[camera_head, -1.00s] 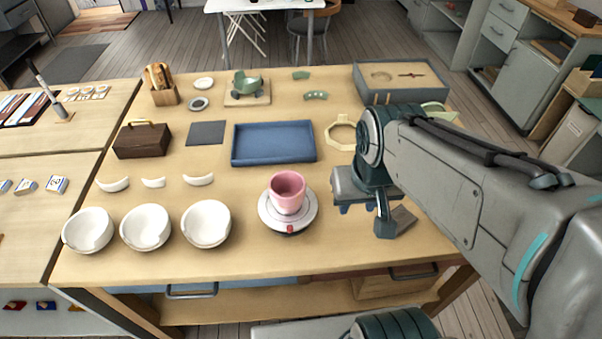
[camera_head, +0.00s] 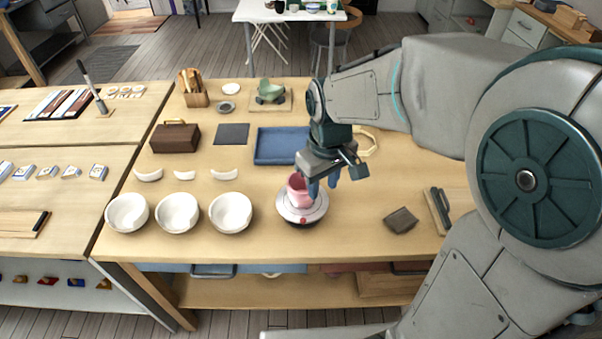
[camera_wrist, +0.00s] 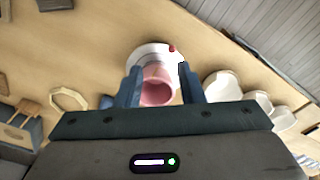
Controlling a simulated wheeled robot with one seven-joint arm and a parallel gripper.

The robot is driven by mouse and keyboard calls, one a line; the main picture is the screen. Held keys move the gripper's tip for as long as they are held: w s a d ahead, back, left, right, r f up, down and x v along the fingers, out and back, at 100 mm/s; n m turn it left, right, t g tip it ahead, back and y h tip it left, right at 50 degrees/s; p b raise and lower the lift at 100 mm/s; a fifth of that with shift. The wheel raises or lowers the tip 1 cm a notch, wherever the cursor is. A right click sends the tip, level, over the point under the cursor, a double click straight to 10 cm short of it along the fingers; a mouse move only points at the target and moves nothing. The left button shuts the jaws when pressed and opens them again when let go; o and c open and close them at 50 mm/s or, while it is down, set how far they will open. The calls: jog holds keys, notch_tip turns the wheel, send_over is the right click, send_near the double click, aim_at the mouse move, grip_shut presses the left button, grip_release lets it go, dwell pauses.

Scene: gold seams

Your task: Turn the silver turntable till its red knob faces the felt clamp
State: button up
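The silver turntable (camera_head: 287,213) is a pale round disc at the front middle of the wooden bench. A pink cup (camera_head: 297,192) stands on it. Its red knob (camera_head: 303,222) is on the front side, towards me; it also shows in the wrist view (camera_wrist: 172,48). My gripper (camera_head: 323,188) is open and low over the turntable's right part. In the wrist view its fingers (camera_wrist: 160,70) show on either side of the cup, with gaps. A green bowl (camera_head: 269,87) sits in a padded holder on a board at the back; I cannot tell surely whether this is the felt clamp.
Three white bowls (camera_head: 177,212) stand left of the turntable. A blue tray (camera_head: 275,147) lies behind it, with an octagonal ring (camera_head: 371,143) to the right, partly behind my arm. A brown block (camera_head: 400,220) lies right of it. The bench just in front is clear.

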aim_at(303, 219)
jog(key=w+a+n+p, duration=0.1)
jog(key=w+a+n, duration=0.1)
jog(key=w+a, duration=0.15)
jog(key=shift+g, duration=0.4)
jog(key=f, duration=0.9)
jog(key=s+f+p, duration=0.1)
jog(key=f, duration=0.4)
jog(key=shift+a+f, duration=0.2)
grip_shut()
